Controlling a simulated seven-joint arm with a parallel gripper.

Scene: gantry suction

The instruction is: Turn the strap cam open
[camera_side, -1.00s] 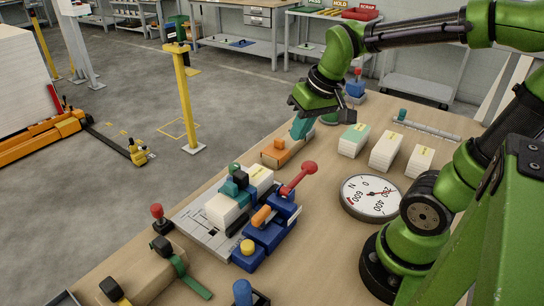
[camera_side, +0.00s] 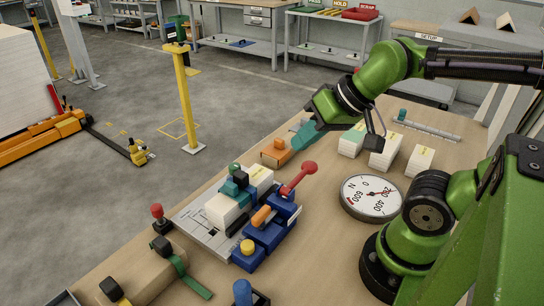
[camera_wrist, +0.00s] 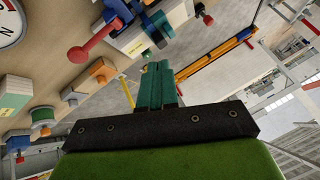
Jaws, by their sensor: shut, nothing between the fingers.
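A tan carton (camera_side: 140,275) lies at the front left of the bench in the side view, with a green strap (camera_side: 178,265) over it. A small black piece (camera_side: 162,246) sits on the strap and looks like the cam; its lever position is too small to tell. My gripper (camera_side: 303,138) is in the air above the bench, well behind and right of the strap, tilted with its teal fingers pointing down and left. In the wrist view its fingers (camera_wrist: 156,82) are together and empty. I cannot make out the strap cam in the wrist view.
A blue clamp fixture with a red-knobbed lever (camera_side: 298,180) stands between my gripper and the carton. An orange block (camera_side: 275,153) is just left of my fingers. White stacks (camera_side: 384,151) and a round dial (camera_side: 371,198) stand to the right. A red-topped post (camera_side: 158,216) is behind the carton.

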